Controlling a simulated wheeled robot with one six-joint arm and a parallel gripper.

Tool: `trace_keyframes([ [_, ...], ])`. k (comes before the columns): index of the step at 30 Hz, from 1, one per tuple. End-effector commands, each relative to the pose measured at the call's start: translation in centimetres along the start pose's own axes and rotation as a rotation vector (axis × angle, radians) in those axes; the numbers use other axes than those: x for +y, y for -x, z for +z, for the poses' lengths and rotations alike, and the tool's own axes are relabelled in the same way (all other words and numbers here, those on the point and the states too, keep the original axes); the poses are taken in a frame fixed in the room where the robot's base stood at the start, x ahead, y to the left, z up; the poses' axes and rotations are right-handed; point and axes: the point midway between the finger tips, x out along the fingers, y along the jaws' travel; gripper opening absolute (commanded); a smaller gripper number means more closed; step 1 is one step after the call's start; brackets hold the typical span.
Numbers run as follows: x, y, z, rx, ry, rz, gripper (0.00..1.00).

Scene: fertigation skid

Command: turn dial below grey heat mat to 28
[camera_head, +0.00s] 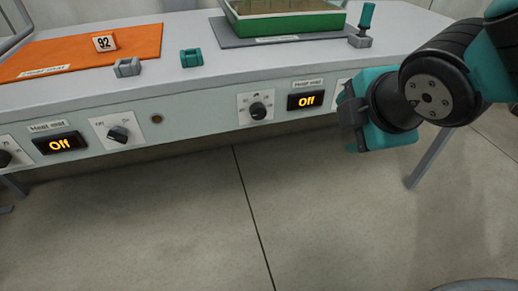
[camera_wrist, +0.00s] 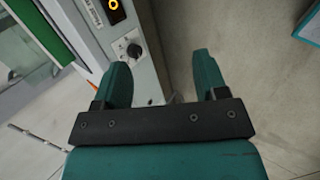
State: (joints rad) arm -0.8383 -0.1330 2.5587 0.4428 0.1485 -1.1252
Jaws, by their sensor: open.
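The scale marks are too small to read. My gripper (camera_head: 352,122) is open and empty, in front of the panel and right of that display. In the wrist view my gripper (camera_wrist: 160,62) has its fingers apart; the dial (camera_wrist: 133,50) shows beyond the left fingertip, untouched. Part of the display (camera_wrist: 114,5) shows above it.
A plate (camera_head: 343,87) right of the first display is partly hidden by my gripper. The floor in front is clear.

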Motion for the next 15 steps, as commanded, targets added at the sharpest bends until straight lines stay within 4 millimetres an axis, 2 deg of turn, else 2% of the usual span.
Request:
trace_keyframes([
  [1,-2.0,-3.3,-0.7,-0.016,0.111,0.055,0.66],
  [6,-3.0,-7.5,-2.3,-0.118,0.509,0.267,0.66],
  [10,-3.9,-9.6,-4.2,-0.228,0.816,0.432,0.66],
  [15,-4.9,-10.6,-7.0,-0.396,1.162,0.622,0.66],
])
